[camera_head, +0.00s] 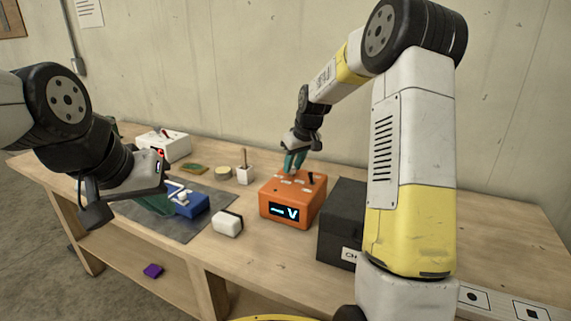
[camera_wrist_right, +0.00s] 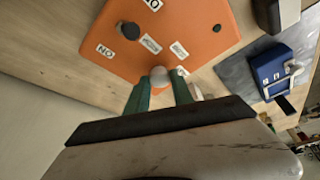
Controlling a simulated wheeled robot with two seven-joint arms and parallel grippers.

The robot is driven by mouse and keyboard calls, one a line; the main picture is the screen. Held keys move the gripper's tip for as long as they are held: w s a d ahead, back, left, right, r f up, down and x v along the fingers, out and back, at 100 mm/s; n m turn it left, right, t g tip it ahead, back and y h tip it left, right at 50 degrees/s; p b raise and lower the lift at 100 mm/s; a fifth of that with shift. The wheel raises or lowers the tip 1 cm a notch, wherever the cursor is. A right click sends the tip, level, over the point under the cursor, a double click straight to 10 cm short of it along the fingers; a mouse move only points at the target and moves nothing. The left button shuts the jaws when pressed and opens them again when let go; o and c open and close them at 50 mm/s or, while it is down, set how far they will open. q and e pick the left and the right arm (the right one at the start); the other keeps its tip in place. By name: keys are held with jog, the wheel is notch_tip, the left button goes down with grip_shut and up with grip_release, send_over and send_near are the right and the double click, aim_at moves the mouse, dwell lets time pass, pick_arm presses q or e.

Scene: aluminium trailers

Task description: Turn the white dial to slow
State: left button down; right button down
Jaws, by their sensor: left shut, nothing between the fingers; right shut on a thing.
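The orange box (camera_head: 283,204) stands on the workbench with a lit display reading "– V" on its front. The white dial (camera_wrist_right: 159,74) is on its top, between the green fingertips of my right gripper (camera_wrist_right: 158,86) in the right wrist view. That gripper (camera_head: 293,166) reaches down onto the box in the head view, shut on the dial, which is mostly hidden there. My left gripper (camera_head: 156,204) is shut and empty, over the grey mat at the left.
A black lever (camera_head: 310,178) stands up from the box top. A dark box (camera_head: 342,222) is close on its right. A blue device (camera_head: 192,206) on the grey mat (camera_head: 185,235), a white block (camera_head: 227,224) and a small pot (camera_head: 244,174) are to its left.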

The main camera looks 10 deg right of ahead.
jog(key=m, duration=0.1)
jog(key=m+h, duration=0.1)
jog(key=m, duration=0.1)
jog(key=m+h, duration=0.1)
jog(key=m, duration=0.1)
jog(key=shift+a, duration=0.3)
jog(key=shift+a+m+h, duration=0.1)
jog(key=shift+m+h, duration=0.8)
jog(key=shift+m, duration=1.6)
jog(key=c, duration=1.1)
grip_release()
jog(key=v, duration=0.7)
jog(key=shift+r, duration=0.35)
jog(key=shift+s+a, duration=0.1)
